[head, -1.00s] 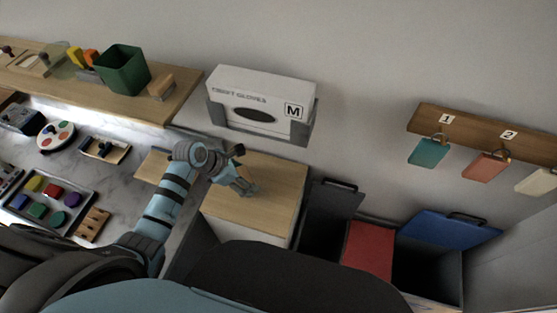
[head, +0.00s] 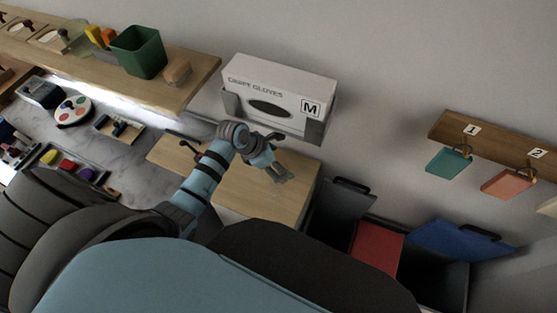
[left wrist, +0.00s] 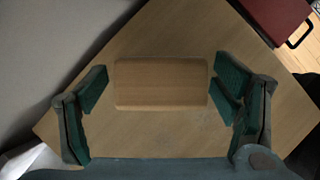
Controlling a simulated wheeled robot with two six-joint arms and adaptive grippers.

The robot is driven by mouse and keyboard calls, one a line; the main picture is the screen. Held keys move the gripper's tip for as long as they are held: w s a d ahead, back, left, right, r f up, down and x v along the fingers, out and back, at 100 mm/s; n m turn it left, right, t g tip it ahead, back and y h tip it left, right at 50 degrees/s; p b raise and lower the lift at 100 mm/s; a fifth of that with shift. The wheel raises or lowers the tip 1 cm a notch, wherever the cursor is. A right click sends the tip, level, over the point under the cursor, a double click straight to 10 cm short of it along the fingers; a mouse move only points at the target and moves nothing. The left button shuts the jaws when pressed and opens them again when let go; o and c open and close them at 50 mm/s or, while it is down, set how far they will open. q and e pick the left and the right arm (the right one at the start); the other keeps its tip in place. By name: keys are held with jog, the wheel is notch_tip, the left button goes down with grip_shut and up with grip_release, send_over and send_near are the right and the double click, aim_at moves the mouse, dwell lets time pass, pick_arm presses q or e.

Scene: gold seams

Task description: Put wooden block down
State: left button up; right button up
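The wooden block (left wrist: 160,84) is a light brown rounded bar. In the left wrist view it lies over the wooden top (left wrist: 160,132), between the two fingers of my left gripper (left wrist: 160,88). The teal finger pads stand at its two ends, with a thin gap seeming to show at each end. The fingers look spread, not clamped. In the head view my left gripper (head: 280,174) points down over the right part of the wooden top (head: 228,188); the block cannot be made out there. My right gripper is not in view.
A glove box (head: 280,92) hangs on the wall behind the wooden top. Bins with a red lid (head: 376,247) and a blue lid (head: 455,240) stand to the right. A shelf with a green bin (head: 138,52) runs at upper left. The wooden top's left part is mostly clear.

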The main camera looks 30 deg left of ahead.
pick_arm(q)
jog(key=shift+w, duration=0.15)
dwell(0.3)
jog(key=v, duration=0.5)
jog(key=shift+d, duration=0.1)
jog(key=s+a, duration=0.2)
jog(key=s, duration=0.1)
jog(key=s+a, duration=0.6)
jog(key=shift+s+r, duration=0.15)
jog(key=shift+r, duration=0.05)
